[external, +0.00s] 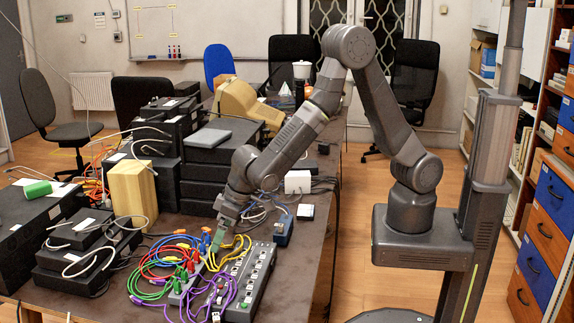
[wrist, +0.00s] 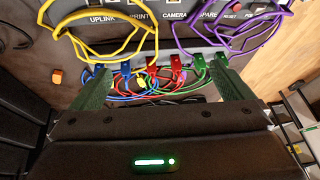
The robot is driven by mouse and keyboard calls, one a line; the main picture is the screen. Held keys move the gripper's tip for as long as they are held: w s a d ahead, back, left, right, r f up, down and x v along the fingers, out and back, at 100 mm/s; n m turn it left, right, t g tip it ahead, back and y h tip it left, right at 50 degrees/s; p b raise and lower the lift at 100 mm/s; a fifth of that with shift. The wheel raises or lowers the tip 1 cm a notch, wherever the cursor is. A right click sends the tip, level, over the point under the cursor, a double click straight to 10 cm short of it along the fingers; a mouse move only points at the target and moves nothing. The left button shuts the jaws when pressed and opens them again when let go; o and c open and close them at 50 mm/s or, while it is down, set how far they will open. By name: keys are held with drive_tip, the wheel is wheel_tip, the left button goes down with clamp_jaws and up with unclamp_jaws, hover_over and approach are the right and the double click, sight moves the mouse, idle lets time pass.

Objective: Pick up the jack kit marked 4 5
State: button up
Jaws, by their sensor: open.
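No marking 4 5 can be read in either view, so I cannot tell which thing is the marked jack kit. A row of blue, red and green plugs (wrist: 150,70) with thin coloured cables lies between my fingers in the wrist view. The coloured cables (external: 167,252) also show in the external view, on the table beside the grey socket strip (external: 252,280). My gripper (wrist: 162,70) is open, with one green finger at each end of the plug row. In the external view my gripper (external: 217,240) points down at the cables; the finger tips are partly lost among them.
A labelled panel (wrist: 170,15) with yellow and purple cables lies just beyond the plugs. A small orange piece (wrist: 57,77) lies to the left. Black boxes (external: 85,250) and a wooden block (external: 133,195) stand left of my gripper.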

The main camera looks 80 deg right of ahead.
drive_tip(key=c, duration=0.8)
drive_tip(key=shift+o, duration=0.2)
